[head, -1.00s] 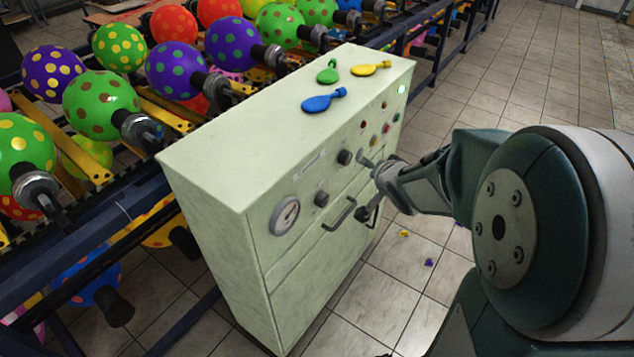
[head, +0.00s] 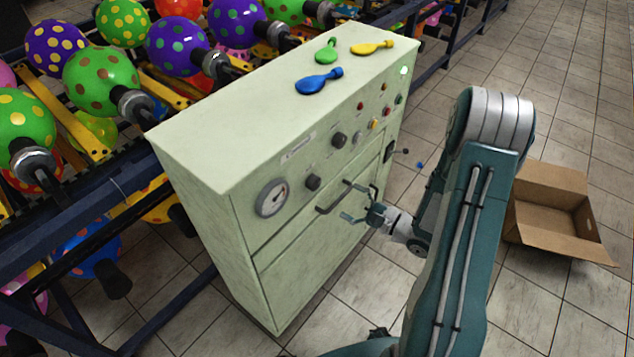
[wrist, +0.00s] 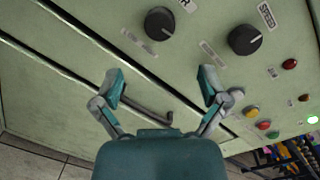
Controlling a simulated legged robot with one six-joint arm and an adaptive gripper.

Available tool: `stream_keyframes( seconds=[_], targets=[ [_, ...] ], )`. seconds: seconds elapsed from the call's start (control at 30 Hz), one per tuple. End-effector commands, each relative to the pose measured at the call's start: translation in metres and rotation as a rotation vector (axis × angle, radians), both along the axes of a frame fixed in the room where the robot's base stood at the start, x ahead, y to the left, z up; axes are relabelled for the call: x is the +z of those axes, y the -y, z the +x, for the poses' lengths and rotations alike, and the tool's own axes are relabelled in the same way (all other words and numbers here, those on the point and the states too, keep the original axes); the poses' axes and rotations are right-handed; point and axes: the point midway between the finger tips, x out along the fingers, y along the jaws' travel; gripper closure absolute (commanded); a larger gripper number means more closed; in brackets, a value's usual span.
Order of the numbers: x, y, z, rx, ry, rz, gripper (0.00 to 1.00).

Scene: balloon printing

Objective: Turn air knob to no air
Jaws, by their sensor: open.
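The air knob is the left one of two black round knobs on the pale green cabinet's front panel (head: 313,182). In the wrist view the air knob (wrist: 159,23) is at the top middle, with a partly cut-off label ending in "R" beside it. The other black knob (head: 339,140) is up and right; in the wrist view it (wrist: 244,39) has a "Speed" label. My gripper (head: 352,200) is open and empty in front of the panel, below and right of the air knob and apart from it. Its spread fingers (wrist: 160,85) show below the knob in the wrist view.
A drawer handle (head: 334,199) sticks out close to my fingers. A round gauge (head: 271,198) is left of the knobs, and coloured buttons (head: 374,123) are right. Balloons lie on the cabinet top (head: 235,125). An open cardboard box (head: 550,210) stands on the floor at right.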

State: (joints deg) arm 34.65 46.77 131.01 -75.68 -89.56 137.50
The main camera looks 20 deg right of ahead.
Motion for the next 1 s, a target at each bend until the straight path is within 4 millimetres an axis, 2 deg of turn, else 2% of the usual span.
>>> stream_keyframes(
  seconds=[0.5, 0.7, 0.93, 0.97, 1.0],
  targets=[
    [0.001, -0.057, 0.066, 0.002, 0.003, -0.005, 0.06],
    [0.001, -0.065, 0.076, 0.0, 0.003, -0.005, 0.06],
    [0.001, -0.065, 0.077, -0.001, 0.002, -0.005, 0.06],
    [0.001, -0.065, 0.077, -0.001, 0.002, -0.005, 0.11],
    [0.001, -0.065, 0.077, -0.001, 0.002, -0.005, 0.29]
  ],
)
